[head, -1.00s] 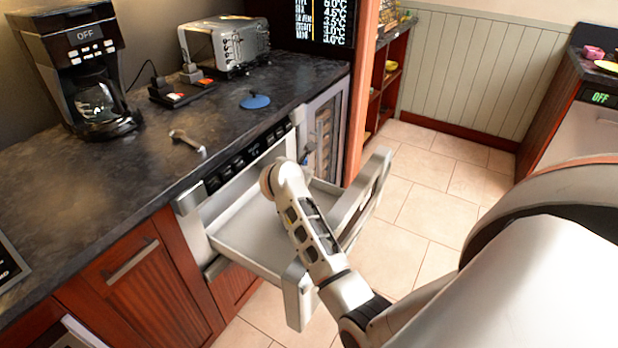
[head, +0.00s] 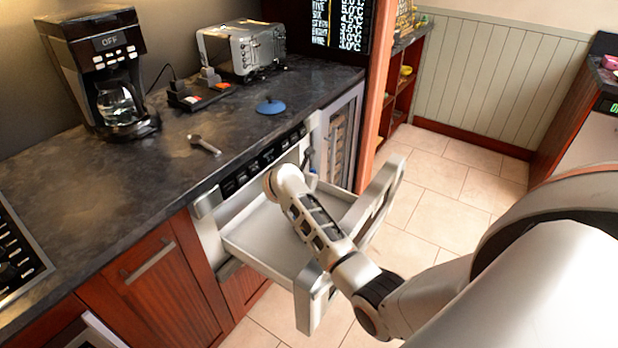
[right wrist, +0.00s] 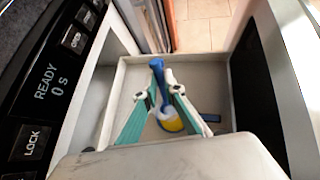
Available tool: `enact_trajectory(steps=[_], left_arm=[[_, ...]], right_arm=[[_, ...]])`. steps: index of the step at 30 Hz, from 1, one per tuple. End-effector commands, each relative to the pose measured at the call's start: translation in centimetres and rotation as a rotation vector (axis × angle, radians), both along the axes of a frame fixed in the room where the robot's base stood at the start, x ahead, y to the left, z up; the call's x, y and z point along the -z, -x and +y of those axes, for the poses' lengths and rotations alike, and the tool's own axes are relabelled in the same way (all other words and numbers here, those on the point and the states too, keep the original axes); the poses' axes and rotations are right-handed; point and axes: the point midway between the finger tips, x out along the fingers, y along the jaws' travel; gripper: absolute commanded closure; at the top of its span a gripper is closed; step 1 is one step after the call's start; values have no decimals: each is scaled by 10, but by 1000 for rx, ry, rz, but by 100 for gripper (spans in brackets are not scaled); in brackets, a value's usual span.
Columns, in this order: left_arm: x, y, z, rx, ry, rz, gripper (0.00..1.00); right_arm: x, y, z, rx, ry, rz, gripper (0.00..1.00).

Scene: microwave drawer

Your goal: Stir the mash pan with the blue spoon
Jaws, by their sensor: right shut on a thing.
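In the right wrist view my right gripper (right wrist: 160,93) is shut on the blue spoon (right wrist: 157,72), which stands roughly upright between the teal fingers. Below the fingertips is the mash pan (right wrist: 205,118), with yellow mash (right wrist: 172,123) and part of a blue side showing inside the drawer. The fingers hide part of the pan, and I cannot tell whether the spoon's lower end touches the mash. In the head view my right arm reaches over the open drawer; its wrist hides the pan and most of the gripper. My left gripper is not in view.
The microwave drawer (head: 262,238) is pulled out, its walls and front panel (head: 378,205) around my wrist. A blue lid-like disc (head: 270,107) and a metal tool (head: 204,144) lie on the counter. A coffee maker (head: 100,70) and toaster (head: 243,48) stand behind.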

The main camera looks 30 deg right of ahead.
Motion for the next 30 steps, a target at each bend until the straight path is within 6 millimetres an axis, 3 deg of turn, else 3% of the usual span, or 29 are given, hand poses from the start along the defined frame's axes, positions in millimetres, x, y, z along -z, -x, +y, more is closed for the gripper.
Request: enact_trajectory(steps=[15, 30], left_arm=[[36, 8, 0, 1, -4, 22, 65], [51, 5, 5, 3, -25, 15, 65]], right_arm=[[41, 0, 0, 1, -1, 2, 100], [71, 0, 0, 0, -1, 1, 100]])
